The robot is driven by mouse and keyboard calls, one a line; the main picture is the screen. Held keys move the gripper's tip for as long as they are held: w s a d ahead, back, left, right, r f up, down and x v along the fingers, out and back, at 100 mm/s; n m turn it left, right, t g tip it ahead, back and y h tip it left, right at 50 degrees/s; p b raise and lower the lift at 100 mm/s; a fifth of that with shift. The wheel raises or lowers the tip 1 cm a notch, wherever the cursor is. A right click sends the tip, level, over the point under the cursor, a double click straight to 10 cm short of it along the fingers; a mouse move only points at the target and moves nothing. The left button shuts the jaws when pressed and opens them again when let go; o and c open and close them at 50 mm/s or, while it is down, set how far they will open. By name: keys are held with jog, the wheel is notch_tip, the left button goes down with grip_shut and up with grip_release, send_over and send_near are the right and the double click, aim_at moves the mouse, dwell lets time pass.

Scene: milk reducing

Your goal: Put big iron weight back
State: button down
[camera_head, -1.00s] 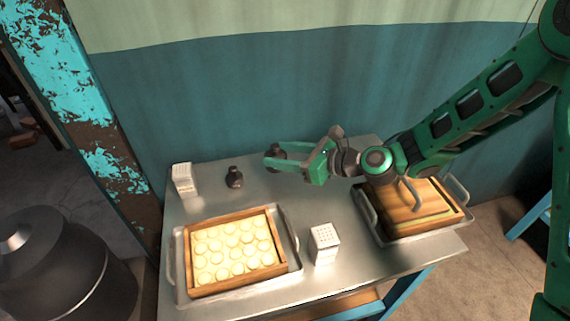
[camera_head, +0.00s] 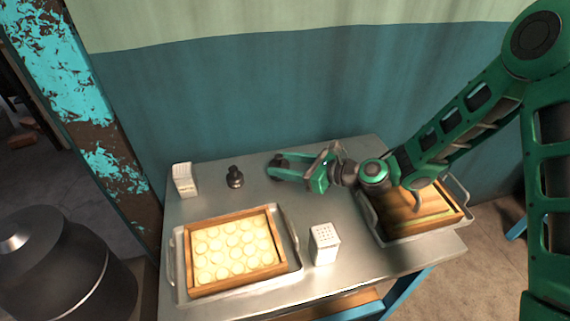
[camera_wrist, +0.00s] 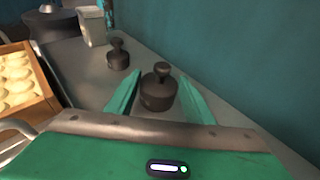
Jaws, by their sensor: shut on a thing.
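The big iron weight (camera_wrist: 157,93) is dark, with a knobbed top, and sits between the green fingers of my gripper (camera_wrist: 155,92) in the wrist view. In the head view the weight (camera_head: 279,161) shows at the fingertips of my gripper (camera_head: 276,167), near the back edge of the metal table. My gripper is shut on it. The weight looks upright, at or close to the tabletop; I cannot tell whether it touches. A smaller dark iron weight (camera_head: 235,177) stands to its left, also seen in the wrist view (camera_wrist: 118,54).
A white box (camera_head: 184,180) stands at the back left and a white perforated block (camera_head: 324,243) at the front middle. A tray (camera_head: 296,262) holds a wooden frame of round pale pieces. Another tray (camera_head: 458,190) holds a wooden press at right. The teal wall is close behind.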

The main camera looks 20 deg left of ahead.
jog(key=c, duration=0.9)
grip_release()
jog(key=v, duration=1.2)
